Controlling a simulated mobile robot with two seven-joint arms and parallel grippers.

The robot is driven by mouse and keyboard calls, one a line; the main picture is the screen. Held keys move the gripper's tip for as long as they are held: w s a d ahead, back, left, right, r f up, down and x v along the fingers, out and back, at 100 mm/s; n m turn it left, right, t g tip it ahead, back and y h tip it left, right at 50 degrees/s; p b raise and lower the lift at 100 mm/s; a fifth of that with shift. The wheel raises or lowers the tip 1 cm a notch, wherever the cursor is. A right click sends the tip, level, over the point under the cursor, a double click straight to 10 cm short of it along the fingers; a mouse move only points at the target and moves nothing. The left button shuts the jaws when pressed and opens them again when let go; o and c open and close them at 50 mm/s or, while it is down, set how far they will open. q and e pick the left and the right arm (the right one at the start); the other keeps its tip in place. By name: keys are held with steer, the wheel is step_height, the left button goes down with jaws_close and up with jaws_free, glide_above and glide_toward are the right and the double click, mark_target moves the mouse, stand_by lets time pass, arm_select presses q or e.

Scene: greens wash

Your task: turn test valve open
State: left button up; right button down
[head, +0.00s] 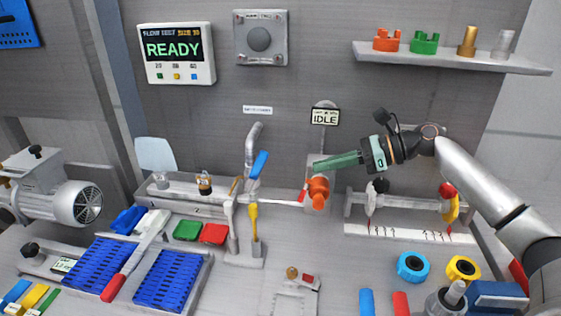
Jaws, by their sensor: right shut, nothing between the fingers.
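My right gripper (318,164) comes in from the right with its long teal fingers together and nothing between them. The fingertips point left, in front of the wall panel and just above an orange round fitting (318,190) on a grey block. I cannot tell whether they touch that block. A blue lever (260,164) on a bent grey pipe and a yellow lever (254,220) below it stand left of the fingertips. No label shows which part is the test valve. My left gripper is not in view.
A shelf (450,58) with fittings is above. Blue trays (208,262) fill the left front.

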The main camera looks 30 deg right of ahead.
glide_toward(255, 173)
step_height(255, 173, down, 2)
steer(key=shift+w+a+r+p, duration=0.2)
steer(key=shift+w+a+p, duration=0.15)
steer(key=shift+w+a, duration=0.3)
steer(key=shift+w+a+r+p, duration=0.2)
steer(key=shift+w+a+p, duration=0.1)
steer(key=shift+w+a, duration=0.35)
